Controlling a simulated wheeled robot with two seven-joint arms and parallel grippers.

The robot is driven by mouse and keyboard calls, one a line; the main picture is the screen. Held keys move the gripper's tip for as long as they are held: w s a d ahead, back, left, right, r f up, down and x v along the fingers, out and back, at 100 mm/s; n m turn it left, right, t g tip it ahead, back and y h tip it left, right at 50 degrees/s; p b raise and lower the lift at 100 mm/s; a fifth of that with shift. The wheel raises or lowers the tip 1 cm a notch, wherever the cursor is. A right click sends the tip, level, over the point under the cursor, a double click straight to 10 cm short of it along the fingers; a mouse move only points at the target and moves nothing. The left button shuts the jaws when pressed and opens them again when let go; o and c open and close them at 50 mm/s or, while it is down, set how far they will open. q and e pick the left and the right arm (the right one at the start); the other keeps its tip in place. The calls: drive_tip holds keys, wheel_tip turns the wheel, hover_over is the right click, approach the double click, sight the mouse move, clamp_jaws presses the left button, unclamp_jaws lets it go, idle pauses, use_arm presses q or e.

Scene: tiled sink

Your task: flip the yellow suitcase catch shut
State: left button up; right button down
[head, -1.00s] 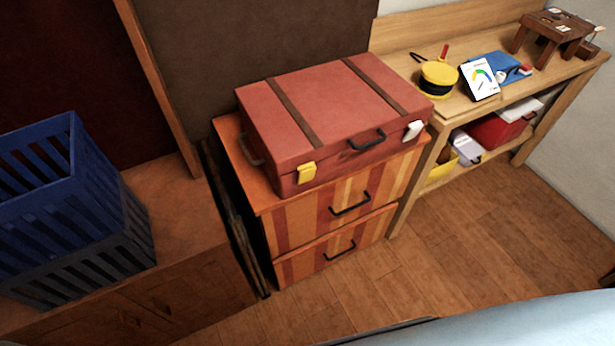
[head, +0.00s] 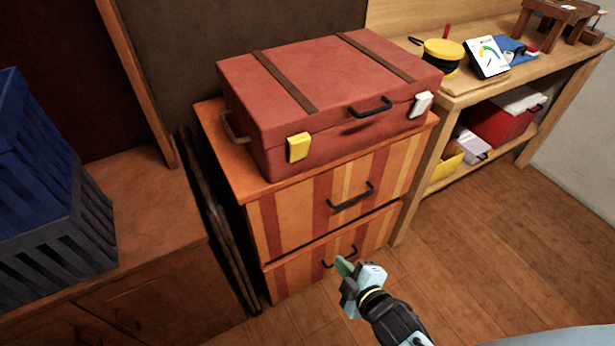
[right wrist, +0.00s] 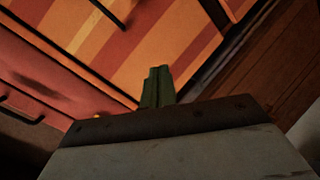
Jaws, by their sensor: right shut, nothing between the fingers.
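A red suitcase (head: 350,76) with brown straps lies closed on a striped drawer cabinet. The yellow catch (head: 298,147) is on its front face near the left corner, and a white catch (head: 421,104) is near the right corner. I cannot tell from here whether the yellow catch is fully seated. My right gripper (head: 346,267) is in front of the lower drawer, below and right of the yellow catch and well apart from it. Its green fingers (right wrist: 157,88) are shut and empty in the right wrist view, with the striped drawers beyond. My left gripper is out of view.
The cabinet has black drawer handles (head: 351,196) that stick out. A blue crate (head: 60,235) stands on a low wooden cabinet at left. A wooden shelf unit (head: 462,93) with several items is at right. Open floor lies in front.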

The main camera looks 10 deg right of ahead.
sight(300, 147)
use_arm(q)
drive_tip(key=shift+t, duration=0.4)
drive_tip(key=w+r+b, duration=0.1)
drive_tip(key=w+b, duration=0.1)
drive_tip(key=b, duration=0.2)
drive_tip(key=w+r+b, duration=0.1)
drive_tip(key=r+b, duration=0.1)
drive_tip(key=b, duration=0.2)
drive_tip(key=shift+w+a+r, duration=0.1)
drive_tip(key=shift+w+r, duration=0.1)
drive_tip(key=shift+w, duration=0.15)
use_arm(e)
wheel_tip(300, 147, up, 20)
drive_tip(key=a+n+t+y, duration=0.1)
drive_tip(key=n+t+y, duration=0.1)
drive_tip(key=n+t, duration=0.4)
drive_tip(key=shift+w+a+f+n+t, duration=0.15)
drive_tip(key=shift+a+f+n+t, duration=0.1)
drive_tip(key=shift+a+n+t, duration=0.15)
